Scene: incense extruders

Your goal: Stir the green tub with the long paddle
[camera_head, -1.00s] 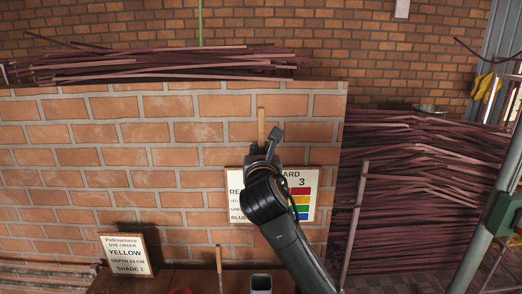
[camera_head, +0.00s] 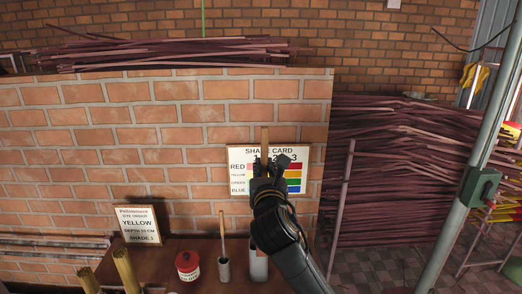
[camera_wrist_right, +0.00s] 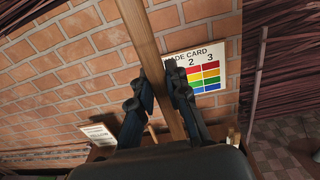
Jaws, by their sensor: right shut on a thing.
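My right gripper (camera_head: 268,172) is shut on a flat wooden shaft, which looks like the long paddle (camera_head: 264,138). The shaft stands roughly upright in the head view, its upper end above the fingers. In the right wrist view the paddle (camera_wrist_right: 143,35) runs between the two fingers of the right gripper (camera_wrist_right: 162,92). Its lower part is hidden by my arm in the head view. No green tub can be made out. My left gripper is not in view.
A table (camera_head: 205,245) against the brick wall holds a red-and-white pot (camera_head: 187,266), a grey holder (camera_head: 224,270) with a thin wooden stick, and a pale container (camera_head: 258,268) partly behind my arm. A yellow order sign (camera_head: 137,224) and shade card (camera_head: 240,182) are behind.

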